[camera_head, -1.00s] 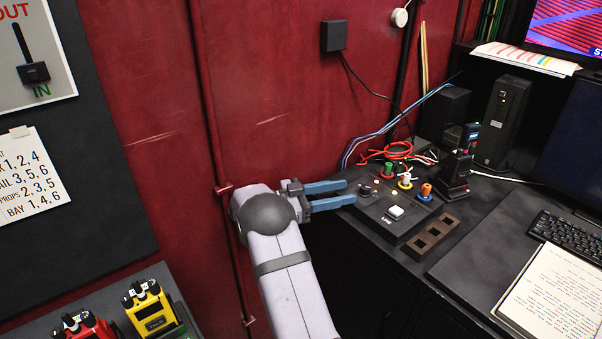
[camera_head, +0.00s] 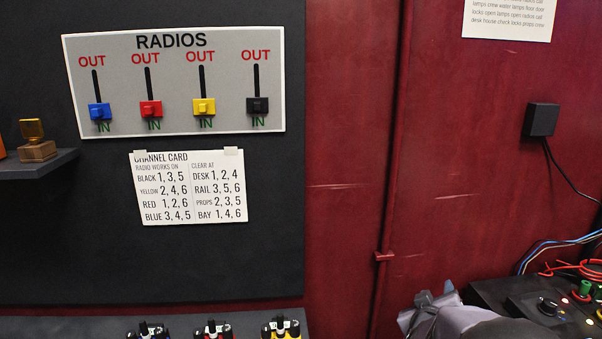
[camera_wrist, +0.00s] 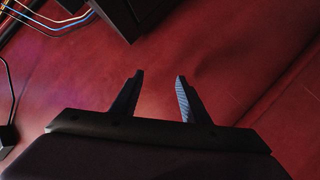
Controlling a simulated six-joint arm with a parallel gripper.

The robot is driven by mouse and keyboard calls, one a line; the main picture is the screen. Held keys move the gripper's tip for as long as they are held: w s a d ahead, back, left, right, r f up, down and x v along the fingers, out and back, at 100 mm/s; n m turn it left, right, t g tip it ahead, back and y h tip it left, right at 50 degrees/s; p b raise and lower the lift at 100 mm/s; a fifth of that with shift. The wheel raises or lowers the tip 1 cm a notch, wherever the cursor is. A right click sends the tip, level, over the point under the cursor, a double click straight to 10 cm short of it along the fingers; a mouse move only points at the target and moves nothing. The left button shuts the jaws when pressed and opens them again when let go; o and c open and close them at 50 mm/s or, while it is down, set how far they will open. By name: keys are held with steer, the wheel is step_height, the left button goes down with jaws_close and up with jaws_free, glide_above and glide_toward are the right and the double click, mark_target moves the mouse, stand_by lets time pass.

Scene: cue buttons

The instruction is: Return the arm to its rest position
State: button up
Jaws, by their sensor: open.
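My gripper (camera_wrist: 159,80) shows in the wrist view with its two dark blue-grey fingers spread apart and nothing between them. Behind the fingertips is a red wall surface (camera_wrist: 240,60). In the head view my arm (camera_head: 455,318) is cut off at the lower right edge, in front of the red wall (camera_head: 345,150). The fingers cannot be made out there. My arm is close to the left side of the dark button panel (camera_head: 515,290); whether it touches cannot be told.
A radios board (camera_head: 175,120) with four sliders, all low by IN, hangs above a channel card (camera_head: 188,187). Several radios (camera_head: 213,330) stand at the bottom. A small shelf (camera_head: 35,165) is at left. Coloured cables (camera_head: 560,245) and a black wall box (camera_head: 541,119) are at right.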

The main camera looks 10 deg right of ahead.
steer(key=s+a+f+g+y+p, duration=0.15)
steer(key=s+a+f+y, duration=0.25)
steer(key=a, duration=0.5)
steer(key=s+a+f+g+y+p, duration=0.1)
steer(key=s+a+f+g+y, duration=0.2)
steer(key=a, duration=0.5)
steer(key=s+a+f+g+y+p, duration=0.1)
steer(key=s+a+g, duration=0.2)
steer(key=s, duration=0.6)
steer(key=s+a+f+g+p, duration=0.15)
steer(key=s+a+g, duration=0.25)
steer(key=s, duration=0.5)
step_height(320, 180, up, 28)
steer(key=s+m+p, duration=0.1)
steer(key=p, duration=2.7)
steer(key=shift+d+r, duration=0.25)
steer(key=shift+f, duration=0.1)
